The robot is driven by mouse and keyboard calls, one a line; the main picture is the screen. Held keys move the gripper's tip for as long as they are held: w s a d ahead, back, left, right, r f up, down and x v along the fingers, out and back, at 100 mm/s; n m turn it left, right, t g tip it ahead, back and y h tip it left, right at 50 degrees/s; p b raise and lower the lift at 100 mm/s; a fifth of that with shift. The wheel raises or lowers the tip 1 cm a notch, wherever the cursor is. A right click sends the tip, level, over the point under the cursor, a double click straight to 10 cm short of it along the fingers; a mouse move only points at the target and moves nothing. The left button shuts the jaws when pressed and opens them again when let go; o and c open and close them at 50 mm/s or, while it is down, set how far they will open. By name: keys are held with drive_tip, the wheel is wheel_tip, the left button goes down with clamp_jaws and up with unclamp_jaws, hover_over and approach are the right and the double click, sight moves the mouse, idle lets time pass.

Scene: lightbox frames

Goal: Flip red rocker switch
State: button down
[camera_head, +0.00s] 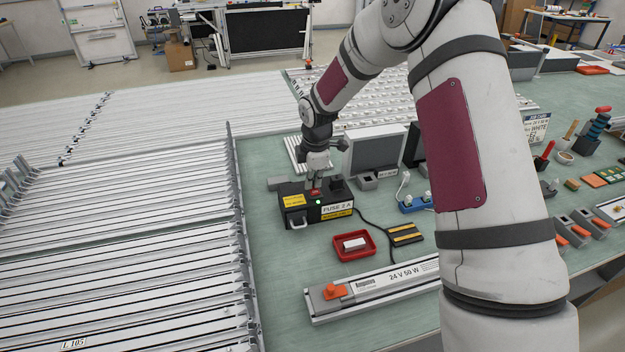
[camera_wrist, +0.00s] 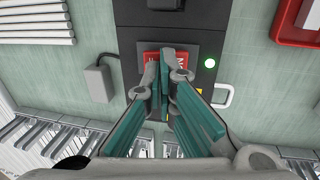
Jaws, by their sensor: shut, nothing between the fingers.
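The red rocker switch (camera_head: 315,192) sits on top of a black power box (camera_head: 325,213) with yellow labels and a "FUSE 2 A" label. The switch also shows in the wrist view (camera_wrist: 150,57), partly hidden behind my fingertips. A green light (camera_wrist: 209,63) glows on the box beside the switch. My gripper (camera_head: 315,184) points down over the switch. In the wrist view my gripper (camera_wrist: 164,55) has its teal-padded fingers together with nothing between them. The tips overlap the switch in the picture; I cannot tell if they touch it.
A red tray (camera_head: 356,255) with a white block lies in front of the box. A 24 V 50 W light bar (camera_head: 378,285) lies nearer. A blue socket strip (camera_head: 416,204) is at the right, and a grey screen (camera_head: 376,150) stands behind. Metal profiles (camera_head: 120,240) fill the left side.

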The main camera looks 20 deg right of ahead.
sight(313, 190)
drive_tip(key=shift+w+f+g+b, duration=0.4)
drive_tip(key=shift+w+f+b, duration=0.1)
drive_tip(key=shift+b, duration=0.5)
drive_tip(key=shift+f+g+b, duration=0.15)
drive_tip(key=shift+g+b, duration=0.45)
drive_tip(key=shift+b, duration=0.4)
drive_tip(key=shift+s, duration=0.3)
drive_tip(key=shift+s+p, duration=0.75)
drive_tip(key=shift+s, duration=0.1)
wheel_tip(313, 190, up, 13)
drive_tip(key=shift+w, duration=0.35)
